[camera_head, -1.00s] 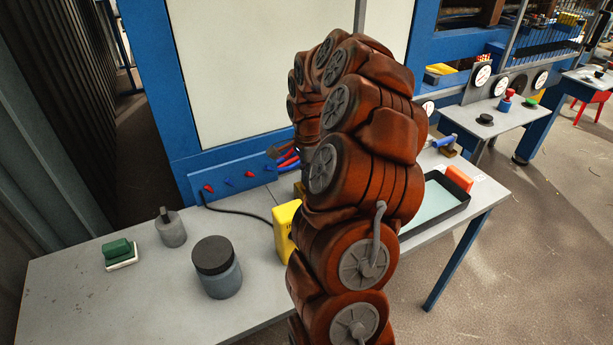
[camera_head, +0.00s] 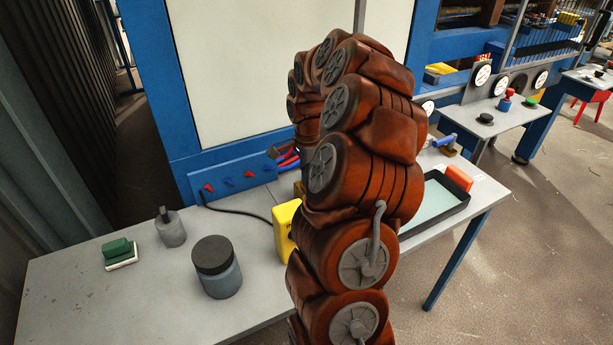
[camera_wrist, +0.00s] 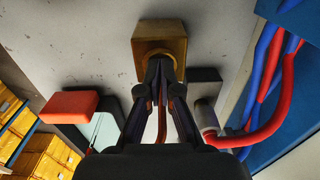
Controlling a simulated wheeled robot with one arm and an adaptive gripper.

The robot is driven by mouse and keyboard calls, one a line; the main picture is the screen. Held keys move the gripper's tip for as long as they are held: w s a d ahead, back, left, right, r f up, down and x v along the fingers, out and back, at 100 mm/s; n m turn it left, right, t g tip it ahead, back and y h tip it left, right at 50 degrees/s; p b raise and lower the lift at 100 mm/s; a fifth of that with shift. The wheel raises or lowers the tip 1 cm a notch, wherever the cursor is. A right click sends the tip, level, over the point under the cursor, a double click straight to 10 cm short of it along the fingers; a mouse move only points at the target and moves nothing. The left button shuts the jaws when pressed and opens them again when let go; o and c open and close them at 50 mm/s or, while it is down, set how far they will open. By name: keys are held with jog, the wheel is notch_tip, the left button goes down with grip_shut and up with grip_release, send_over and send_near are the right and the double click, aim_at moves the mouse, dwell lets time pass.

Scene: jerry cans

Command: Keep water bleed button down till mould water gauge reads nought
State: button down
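In the wrist view a brass block (camera_wrist: 172,27) with a round collar facing me lies straight ahead of my gripper (camera_wrist: 160,63). The fingertips look together and point at the collar. They overlap it in the picture, and I cannot tell whether they touch or press a button there. In the head view my arm covers the gripper and most of the block.
The grey bench (camera_head: 120,285) holds a dark-lidded jar (camera_head: 217,268), a small grey bottle (camera_head: 171,230), a green-topped brush (camera_head: 117,250) and a yellow box (camera_head: 285,228). A shallow tray (camera_head: 436,207) with an orange block (camera_head: 458,179) is at right. Red and blue hoses (camera_wrist: 268,85) run close by the gripper.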

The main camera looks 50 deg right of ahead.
jog(key=shift+s+a+f, duration=0.15)
jog(key=shift+a+f, duration=0.1)
jog(key=shift+f, duration=0.2)
jog(key=shift+s+a+f, duration=0.15)
jog(key=shift+a+f, duration=0.05)
jog(key=shift+f, duration=0.2)
notch_tip(320, 180, up, 16)
jog(key=b, duration=0.3)
jog(key=shift+w+d+f, duration=0.2)
jog(key=shift+w+d, duration=0.1)
jog(key=shift+d, duration=0.15)
dwell(0.5)
